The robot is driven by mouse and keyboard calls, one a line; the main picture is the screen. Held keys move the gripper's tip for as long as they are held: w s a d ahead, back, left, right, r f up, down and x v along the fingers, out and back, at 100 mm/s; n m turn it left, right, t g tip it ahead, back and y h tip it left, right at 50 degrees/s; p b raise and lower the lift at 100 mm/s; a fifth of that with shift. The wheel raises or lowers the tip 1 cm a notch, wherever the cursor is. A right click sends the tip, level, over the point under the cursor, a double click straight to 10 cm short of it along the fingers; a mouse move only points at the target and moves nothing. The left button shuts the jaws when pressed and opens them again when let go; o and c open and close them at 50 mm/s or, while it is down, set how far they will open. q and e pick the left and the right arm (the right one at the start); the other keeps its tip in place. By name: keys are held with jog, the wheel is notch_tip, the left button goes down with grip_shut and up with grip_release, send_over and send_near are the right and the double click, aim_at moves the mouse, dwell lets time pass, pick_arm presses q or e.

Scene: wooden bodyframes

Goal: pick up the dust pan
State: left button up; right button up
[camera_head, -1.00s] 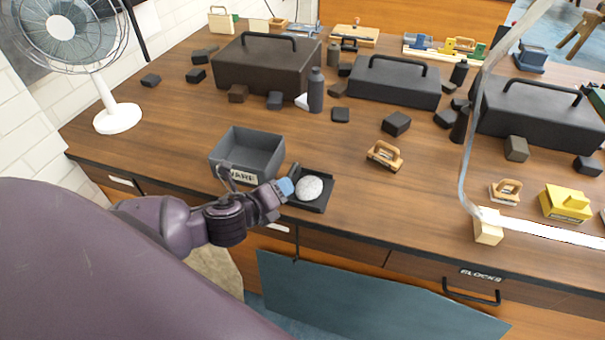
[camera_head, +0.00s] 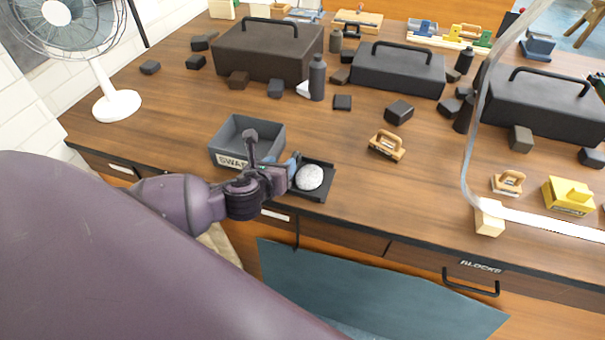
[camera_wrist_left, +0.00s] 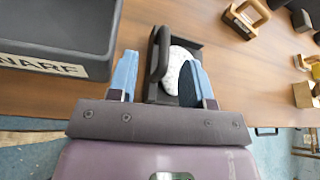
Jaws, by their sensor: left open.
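The dust pan (camera_head: 324,167) is a small black tray near the front edge of the wooden bench. A white round object (camera_head: 309,177) sits in it. My left gripper (camera_head: 292,170) is at the pan's left side. In the left wrist view my left gripper (camera_wrist_left: 160,78) is open, with blue fingers spread apart. The pan's dark handle (camera_wrist_left: 158,52) shows between the fingers, nearer the left one. The right finger partly hides the white object (camera_wrist_left: 177,68) and the pan. Contact cannot be told. My right gripper is not in view.
A grey open bin (camera_head: 235,155) with a label stands close to the left of my gripper. A wooden-handled tool (camera_head: 386,146) lies to the right of the pan. Black toolboxes (camera_head: 398,72) and scattered dark blocks fill the back.

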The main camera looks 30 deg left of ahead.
pick_arm(q)
jog(key=x, duration=0.4)
jog(key=shift+w+d+f, duration=0.3)
jog(key=shift+w, duration=0.05)
jog(key=shift+w+a+f, duration=0.1)
jog(key=shift+w+f, duration=0.15)
jog(key=shift+w, duration=0.15)
jog(key=shift+c, duration=0.2)
grip_shut()
